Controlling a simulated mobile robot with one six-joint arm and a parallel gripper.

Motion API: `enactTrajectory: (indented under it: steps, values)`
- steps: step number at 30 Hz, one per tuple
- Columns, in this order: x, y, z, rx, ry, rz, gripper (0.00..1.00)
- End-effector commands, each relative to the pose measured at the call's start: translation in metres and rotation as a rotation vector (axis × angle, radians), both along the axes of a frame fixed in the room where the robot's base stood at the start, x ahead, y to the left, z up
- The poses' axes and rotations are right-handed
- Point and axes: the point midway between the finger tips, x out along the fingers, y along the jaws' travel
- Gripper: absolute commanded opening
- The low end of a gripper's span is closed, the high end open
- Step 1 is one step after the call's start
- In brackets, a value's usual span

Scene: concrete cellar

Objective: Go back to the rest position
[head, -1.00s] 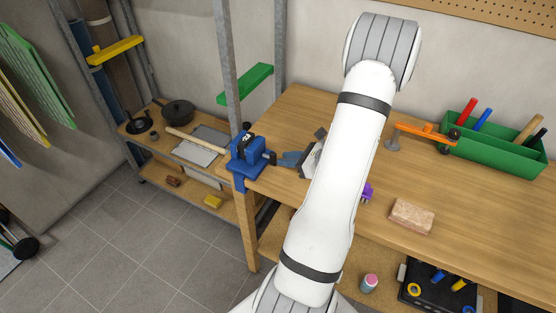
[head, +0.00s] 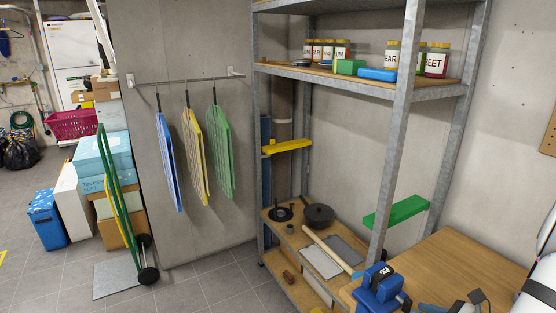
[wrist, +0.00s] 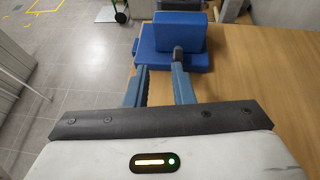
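My gripper (wrist: 159,62) shows in the wrist view with its two blue-grey fingers apart and nothing held between them. The blue vise (wrist: 178,36) stands just beyond the fingertips; I cannot tell whether they touch it. In the head view, part of my gripper (head: 432,308) shows at the bottom edge, right of the vise (head: 378,288). A white part of my arm shows at the right edge; the rest is out of frame.
The wooden workbench (head: 448,262) lies under my gripper. A metal shelf post (head: 397,140) and green bar (head: 397,212) rise behind the vise. A low shelf holds a black pan (head: 319,214). Left are hanging boards, a green hand truck (head: 112,195) and open tiled floor.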

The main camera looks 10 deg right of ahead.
Motion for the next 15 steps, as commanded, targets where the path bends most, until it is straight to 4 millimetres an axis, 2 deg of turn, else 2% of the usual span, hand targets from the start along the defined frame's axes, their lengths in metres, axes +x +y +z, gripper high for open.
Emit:
enactTrajectory:
  steps: [3, 6, 12, 15]
  values:
    - [0.014, 0.055, 0.028, -0.146, 0.001, 0.247, 0.22]
    - [0.015, 0.105, 0.049, -0.300, -0.004, 0.492, 0.22]
    - [-0.006, 0.185, 0.082, -0.625, -0.047, 0.959, 0.22]
    - [-0.022, 0.214, 0.096, -0.800, -0.086, 1.178, 0.22]
